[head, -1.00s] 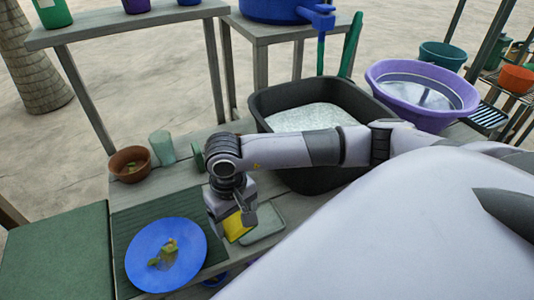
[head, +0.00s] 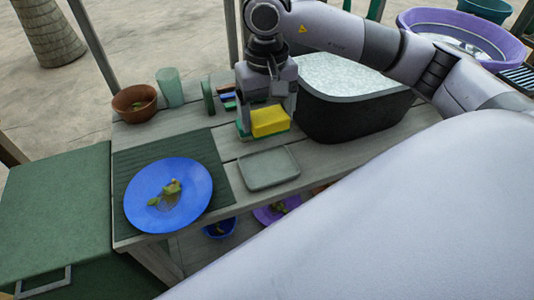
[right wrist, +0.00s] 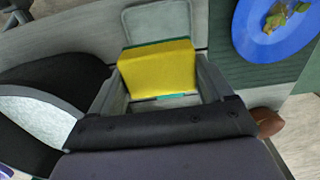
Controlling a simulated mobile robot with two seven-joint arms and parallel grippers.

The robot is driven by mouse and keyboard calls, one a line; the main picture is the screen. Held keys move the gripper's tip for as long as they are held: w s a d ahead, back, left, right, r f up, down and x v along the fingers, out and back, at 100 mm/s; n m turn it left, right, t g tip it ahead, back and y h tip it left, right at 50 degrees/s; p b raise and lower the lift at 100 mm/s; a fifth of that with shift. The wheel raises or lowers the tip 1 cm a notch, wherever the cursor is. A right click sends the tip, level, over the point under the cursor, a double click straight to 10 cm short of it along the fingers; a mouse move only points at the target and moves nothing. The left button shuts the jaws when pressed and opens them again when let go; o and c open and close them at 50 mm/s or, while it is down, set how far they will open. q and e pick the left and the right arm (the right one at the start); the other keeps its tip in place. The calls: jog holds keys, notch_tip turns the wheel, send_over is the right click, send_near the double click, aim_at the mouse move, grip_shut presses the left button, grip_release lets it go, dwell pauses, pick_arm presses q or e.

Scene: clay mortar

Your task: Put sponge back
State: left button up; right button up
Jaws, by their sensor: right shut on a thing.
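A yellow sponge (head: 270,122) with a green layer is held in my right gripper (head: 266,128). The gripper is shut on it, with a finger at each side. In the head view the sponge appears just behind a shallow grey-green tray (head: 269,169), apart from it. The tray is empty and lies on the grey plank table (head: 225,150). In the right wrist view the sponge (right wrist: 158,70) sits between the fingers and the tray (right wrist: 157,22) shows beyond it. Whether the sponge touches the table is unclear. My left gripper is not in view.
A blue plate (head: 143,198) with food scraps lies on a dark green ribbed mat (head: 219,171). Behind stand a brown bowl (head: 134,103) and a greenish cup (head: 172,88). A black basin (head: 350,121) is close on the right. Bowls sit on a lower shelf.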

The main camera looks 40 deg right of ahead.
aim_at(267, 165)
notch_tip(267, 165, down, 12)
jog(key=shift+f, duration=0.1)
dwell(0.4)
jog(key=shift+b, duration=0.35)
jog(key=shift+f, duration=0.2)
jog(key=o, duration=0.8)
jog(key=shift+r, duration=0.1)
notch_tip(267, 165, up, 12)
jog(key=shift+r+p, duration=0.2)
jog(key=shift+p, duration=0.1)
